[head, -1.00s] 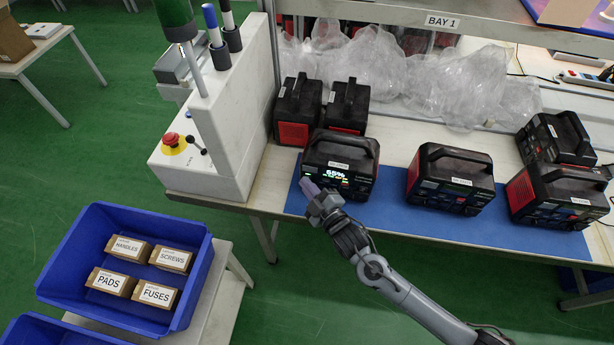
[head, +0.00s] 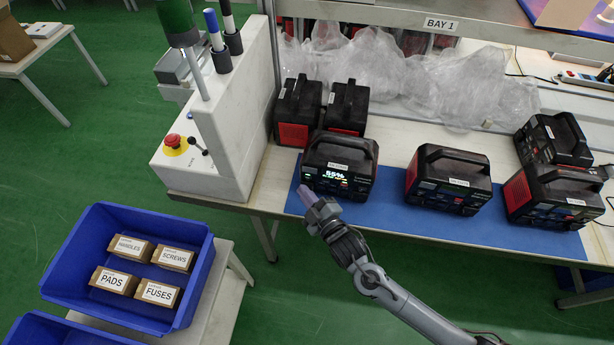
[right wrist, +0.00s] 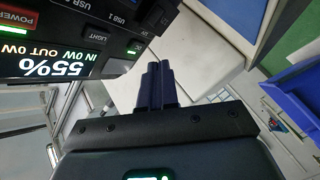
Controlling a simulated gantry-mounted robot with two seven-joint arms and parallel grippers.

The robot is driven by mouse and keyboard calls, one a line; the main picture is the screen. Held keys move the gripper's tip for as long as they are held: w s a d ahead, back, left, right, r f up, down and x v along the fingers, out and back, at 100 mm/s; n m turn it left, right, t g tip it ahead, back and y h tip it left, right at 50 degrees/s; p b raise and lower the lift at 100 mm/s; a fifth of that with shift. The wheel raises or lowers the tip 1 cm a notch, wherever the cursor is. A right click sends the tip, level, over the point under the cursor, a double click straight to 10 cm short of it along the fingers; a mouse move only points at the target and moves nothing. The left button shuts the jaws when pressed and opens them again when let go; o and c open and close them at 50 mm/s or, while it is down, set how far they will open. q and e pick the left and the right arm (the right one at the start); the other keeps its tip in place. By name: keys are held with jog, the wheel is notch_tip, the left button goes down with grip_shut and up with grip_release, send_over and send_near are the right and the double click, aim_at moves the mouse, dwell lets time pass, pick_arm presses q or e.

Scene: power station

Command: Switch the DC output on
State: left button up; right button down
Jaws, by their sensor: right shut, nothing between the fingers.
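The lit power station (head: 338,152) stands on the blue mat, the leftmost of those on it. Its screen (head: 335,176) is on; in the right wrist view the screen (right wrist: 48,62) reads 55%, OUT 0W, IN 0W. A red POWER button (right wrist: 18,17) and LIGHT and USB labels show there, with green lights beside some controls. My left gripper is not in view.
Other power stations (head: 449,180) stand right on the mat (head: 400,216) and behind it. A white cabinet with a red emergency button (head: 173,141) is at left. A blue bin (head: 75,255) holds labelled boxes.

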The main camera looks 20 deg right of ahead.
jog(key=shift+s+a+p, duration=0.55)
jog(key=shift+s+a, duration=0.3)
jog(key=shift+s, duration=0.2)
jog(key=shift+s+a+p, duration=0.5)
jog(key=shift+s+a, duration=0.35)
jog(key=shift+s, duration=0.2)
